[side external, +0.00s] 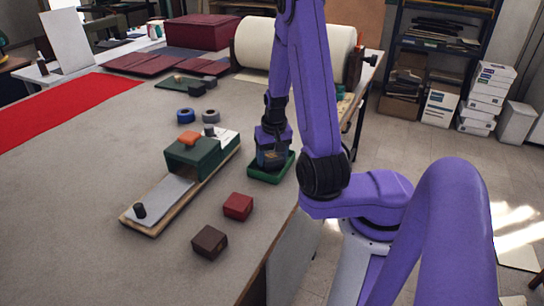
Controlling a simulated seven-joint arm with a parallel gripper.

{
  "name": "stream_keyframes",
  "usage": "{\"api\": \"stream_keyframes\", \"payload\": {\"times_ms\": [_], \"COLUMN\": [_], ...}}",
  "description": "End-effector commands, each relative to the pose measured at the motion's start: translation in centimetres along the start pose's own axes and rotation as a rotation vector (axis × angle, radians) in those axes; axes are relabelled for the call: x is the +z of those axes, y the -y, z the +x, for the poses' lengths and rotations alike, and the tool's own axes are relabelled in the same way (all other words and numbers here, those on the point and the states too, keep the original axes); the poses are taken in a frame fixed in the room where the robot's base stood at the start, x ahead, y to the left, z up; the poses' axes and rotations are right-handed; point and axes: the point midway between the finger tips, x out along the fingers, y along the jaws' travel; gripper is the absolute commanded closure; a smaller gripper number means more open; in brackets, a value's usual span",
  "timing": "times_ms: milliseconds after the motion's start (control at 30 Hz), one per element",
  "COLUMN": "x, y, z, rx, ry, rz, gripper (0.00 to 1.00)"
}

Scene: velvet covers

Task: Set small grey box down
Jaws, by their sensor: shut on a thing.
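My gripper (271,155) points down over a green shallow tray (264,180) near the table's right edge. It is shut on a small dark grey box, which is mostly hidden by the fingers. The box is low, at or just above the tray; I cannot tell whether it touches the tray floor.
Left of the tray, a green block (194,158) with an orange piece (189,138) on top stands on a long wooden board (150,224). A red box (237,206) and a brown box (209,242) sit in front. Tape rolls (186,115) lie behind. The left foreground is clear.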

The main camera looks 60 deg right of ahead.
Motion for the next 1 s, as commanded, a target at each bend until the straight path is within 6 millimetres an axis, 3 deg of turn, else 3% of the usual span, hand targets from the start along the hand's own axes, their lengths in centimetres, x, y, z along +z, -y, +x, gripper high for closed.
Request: {"api": "stream_keyframes", "payload": {"times_ms": [367, 400, 767, 1000], "x": [0.1, 0.1, 0.0, -0.1], "y": [0.0, 0.0, 0.0, 0.0], "z": [0.4, 0.3, 0.1, -2.0], "rx": [0.0, 0.0, 0.0, 0.0], "ry": [0.002, 0.001, -0.001, -0.004], "rz": [0.001, 0.001, 0.001, 0.001], "gripper": [0.72, 0.27, 0.26, 0.26]}}
